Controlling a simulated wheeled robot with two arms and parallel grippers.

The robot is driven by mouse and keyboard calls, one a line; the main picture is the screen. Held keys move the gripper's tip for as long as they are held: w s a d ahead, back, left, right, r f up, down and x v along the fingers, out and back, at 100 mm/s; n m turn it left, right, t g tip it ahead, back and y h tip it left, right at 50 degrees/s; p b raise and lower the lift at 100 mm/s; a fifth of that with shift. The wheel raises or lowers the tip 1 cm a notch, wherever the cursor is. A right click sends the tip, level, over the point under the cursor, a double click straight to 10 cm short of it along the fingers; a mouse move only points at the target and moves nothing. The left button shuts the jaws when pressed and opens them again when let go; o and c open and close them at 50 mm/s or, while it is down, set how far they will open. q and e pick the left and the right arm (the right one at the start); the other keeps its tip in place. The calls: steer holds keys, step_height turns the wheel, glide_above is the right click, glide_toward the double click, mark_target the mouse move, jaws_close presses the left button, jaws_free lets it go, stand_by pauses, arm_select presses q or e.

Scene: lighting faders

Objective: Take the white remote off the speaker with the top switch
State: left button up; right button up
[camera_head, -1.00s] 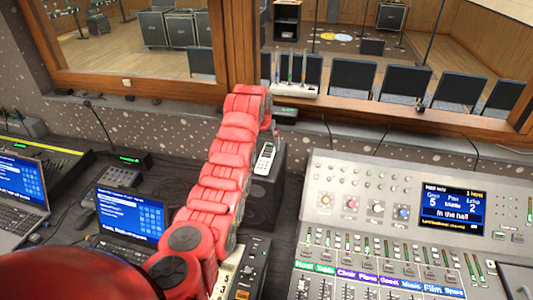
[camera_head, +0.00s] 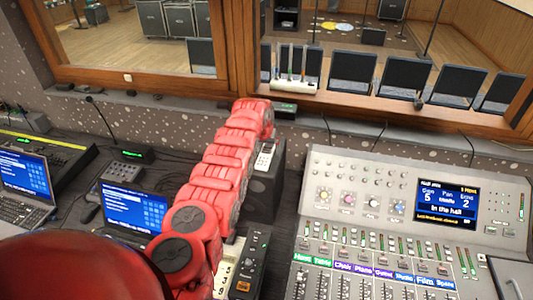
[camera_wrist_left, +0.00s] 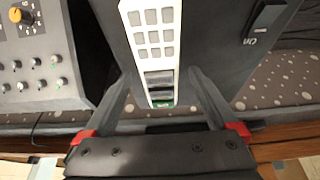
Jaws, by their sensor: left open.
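The white remote (camera_head: 264,158) lies on top of the dark speaker (camera_head: 262,192), partly hidden by my red left arm in the head view. In the left wrist view the remote (camera_wrist_left: 153,35) shows grey buttons, a dark display and a green end. The speaker top (camera_wrist_left: 212,50) carries a black switch (camera_wrist_left: 264,18) marked "On", to the right of the remote. My left gripper (camera_wrist_left: 160,78) is open, with one finger on each side of the remote; I see gaps between fingers and remote. My right gripper is not in view.
The mixing console (camera_head: 400,200) stands right of the speaker. Laptops (camera_head: 130,212) and a small power box with a socket (camera_head: 240,268) are to the left and front. The window frame (camera_head: 160,84) and wall rise behind the speaker.

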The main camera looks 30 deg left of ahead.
arm_select(q)
steer(key=c, duration=1.4)
jaws_close()
steer(key=shift+r, duration=0.1)
